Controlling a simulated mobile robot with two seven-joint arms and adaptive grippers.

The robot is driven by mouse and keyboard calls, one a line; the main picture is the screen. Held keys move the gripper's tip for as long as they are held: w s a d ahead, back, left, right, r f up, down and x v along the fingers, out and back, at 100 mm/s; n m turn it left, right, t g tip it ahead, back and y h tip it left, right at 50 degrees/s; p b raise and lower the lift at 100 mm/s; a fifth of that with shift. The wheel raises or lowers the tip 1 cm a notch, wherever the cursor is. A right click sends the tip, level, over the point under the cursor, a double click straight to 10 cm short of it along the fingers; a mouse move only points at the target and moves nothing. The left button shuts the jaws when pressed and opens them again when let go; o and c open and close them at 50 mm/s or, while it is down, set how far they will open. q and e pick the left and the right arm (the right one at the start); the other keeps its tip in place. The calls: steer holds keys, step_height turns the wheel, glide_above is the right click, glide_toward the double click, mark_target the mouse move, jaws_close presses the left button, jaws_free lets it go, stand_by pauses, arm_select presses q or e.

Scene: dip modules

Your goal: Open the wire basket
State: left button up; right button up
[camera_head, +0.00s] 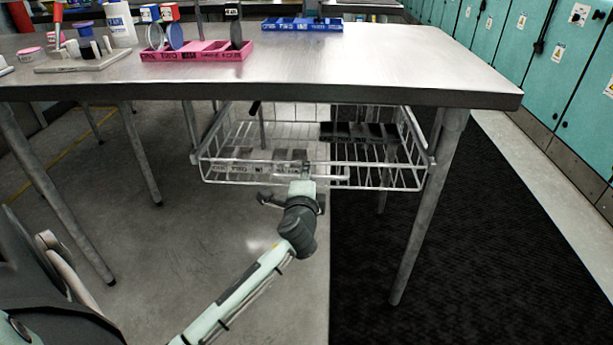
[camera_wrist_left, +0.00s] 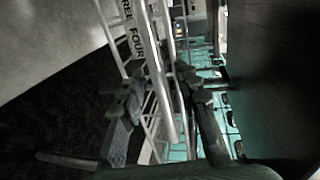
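The wire basket (camera_head: 405,178) hangs under the steel workbench. Its front wire wall faces me, and its back lies under the bench top. A pale horizontal bar (camera_head: 337,177) runs along the middle of its front. My left gripper (camera_head: 305,180) is at this bar, reaching up from below. In the left wrist view my left gripper (camera_wrist_left: 160,85) has its two fingers apart, with the bar (camera_wrist_left: 165,70) running between them. I see no firm contact of both fingers on the bar. My right gripper is not in view.
The workbench (camera_head: 400,65) holds a pink tray (camera_head: 195,56), a blue tray (camera_head: 300,25) and a white bottle (camera_head: 121,24). Bench legs (camera_head: 432,205) stand on both sides. The floor before the basket is clear. Teal cabinets (camera_head: 540,60) line the right.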

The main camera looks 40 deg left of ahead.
arm_select(q)
jaws_close()
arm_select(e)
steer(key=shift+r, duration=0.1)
arm_select(q)
steer(key=shift+d, duration=0.1)
stand_by(0.3)
